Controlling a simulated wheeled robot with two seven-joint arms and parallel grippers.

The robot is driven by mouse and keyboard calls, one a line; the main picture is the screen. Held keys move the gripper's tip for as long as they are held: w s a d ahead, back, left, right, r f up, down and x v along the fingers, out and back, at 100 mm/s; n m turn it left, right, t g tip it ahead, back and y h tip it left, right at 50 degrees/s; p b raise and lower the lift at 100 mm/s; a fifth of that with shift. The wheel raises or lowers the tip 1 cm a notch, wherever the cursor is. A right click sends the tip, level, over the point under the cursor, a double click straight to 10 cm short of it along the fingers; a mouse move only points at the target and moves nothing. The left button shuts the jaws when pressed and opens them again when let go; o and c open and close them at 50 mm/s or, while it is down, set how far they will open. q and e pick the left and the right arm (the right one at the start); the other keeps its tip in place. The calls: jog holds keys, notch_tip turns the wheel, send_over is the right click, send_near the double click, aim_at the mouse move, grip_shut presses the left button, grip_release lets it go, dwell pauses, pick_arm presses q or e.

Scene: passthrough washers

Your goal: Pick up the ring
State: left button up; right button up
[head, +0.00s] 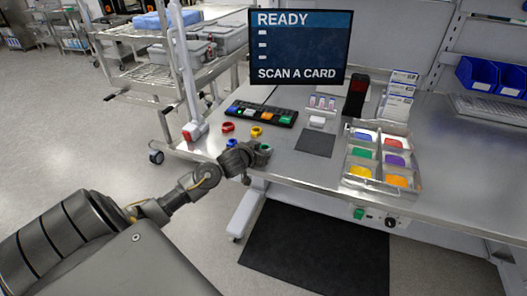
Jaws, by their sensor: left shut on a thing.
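Several small coloured rings lie on the left part of the metal table. A red ring (228,127) is at the back left, a yellow ring (257,132) is to its right, and a blue ring (232,143) is just beyond my left gripper. My left gripper (262,150) is low over the table's front left edge and shut on a green ring (266,147), which shows partly at its fingertips. The fingers hide much of this ring, and I cannot tell if it touches the table. My right gripper is not in view.
A black rack with coloured pieces (262,114) lies behind the rings. A dark mat (315,142) and a metal tray of coloured cards (356,180) are to the right. A screen (300,48) stands behind. A wire cart (150,85) is at the left.

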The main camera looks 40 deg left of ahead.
pick_arm(q)
notch_tip(320, 180, up, 2)
jog(key=shift+r, duration=0.15)
jog(key=s+d+r+p, duration=0.3)
jog(key=s+d+r, duration=0.5)
jog(key=s+r, duration=0.2)
jog(key=shift+s+d, duration=0.25)
jog(key=shift+s, duration=0.35)
jog(key=shift+r, duration=0.1)
jog(key=w+d+r+m+h, duration=0.1)
jog(key=w+d+r, duration=0.2)
jog(key=d+r, duration=0.2)
jog(key=w+d+r+h, duration=0.1)
jog(key=w+d+r, duration=0.2)
jog(key=d+r, duration=0.3)
jog(key=d, duration=0.5)
jog(key=shift+w+r+m, duration=0.3)
jog(key=shift+w+m, duration=0.1)
